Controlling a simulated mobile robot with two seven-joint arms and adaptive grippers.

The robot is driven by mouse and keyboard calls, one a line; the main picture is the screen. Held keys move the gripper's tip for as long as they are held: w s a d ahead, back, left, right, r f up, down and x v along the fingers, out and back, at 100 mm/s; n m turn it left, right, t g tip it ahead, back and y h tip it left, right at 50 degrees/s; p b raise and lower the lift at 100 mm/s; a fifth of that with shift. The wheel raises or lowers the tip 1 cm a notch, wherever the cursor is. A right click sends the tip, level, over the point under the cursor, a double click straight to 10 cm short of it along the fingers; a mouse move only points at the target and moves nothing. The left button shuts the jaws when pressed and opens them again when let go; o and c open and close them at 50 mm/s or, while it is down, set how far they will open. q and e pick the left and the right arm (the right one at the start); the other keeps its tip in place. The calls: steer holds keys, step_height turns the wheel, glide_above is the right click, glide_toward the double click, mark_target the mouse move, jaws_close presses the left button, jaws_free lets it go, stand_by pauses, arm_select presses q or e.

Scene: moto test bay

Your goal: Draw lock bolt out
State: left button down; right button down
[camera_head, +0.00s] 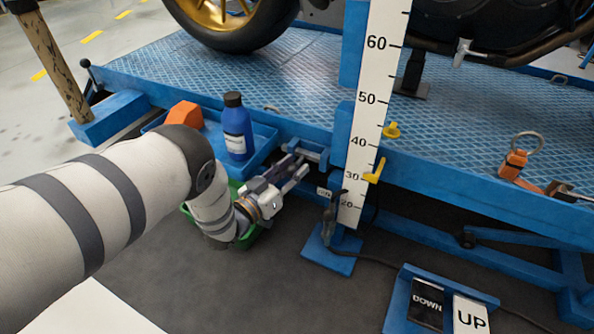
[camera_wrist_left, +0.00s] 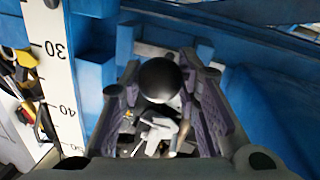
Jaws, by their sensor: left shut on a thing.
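My left gripper (camera_head: 297,168) reaches to the front edge of the blue lift platform, just left of the white height scale. In the left wrist view, the two purple-grey fingers stand on either side of a round black knob (camera_wrist_left: 160,78) on a pale metal stem, which appears to be the lock bolt's handle. The gripper is shut on it. In the head view the knob is hidden by the fingers. A grey metal bar (camera_head: 311,153) shows in the blue bracket just beyond the fingertips. How far the bolt sits in its bracket cannot be told. My right gripper is in neither view.
The height scale (camera_head: 371,95) stands close right of the gripper, with yellow pointers (camera_head: 375,171) on it. A blue tray (camera_head: 262,146) with a blue bottle (camera_head: 236,128) and orange block is behind my arm. A green container lies below. UP and DOWN pedals (camera_head: 470,316) are on the floor.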

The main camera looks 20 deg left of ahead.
arm_select(q)
steer(key=c, duration=1.2)
jaws_free()
steer(key=shift+a, duration=0.4)
steer(key=v, duration=1.2)
steer(key=shift+d, duration=0.15)
steer(key=shift+s+f, duration=0.1)
steer(key=shift+f, duration=0.05)
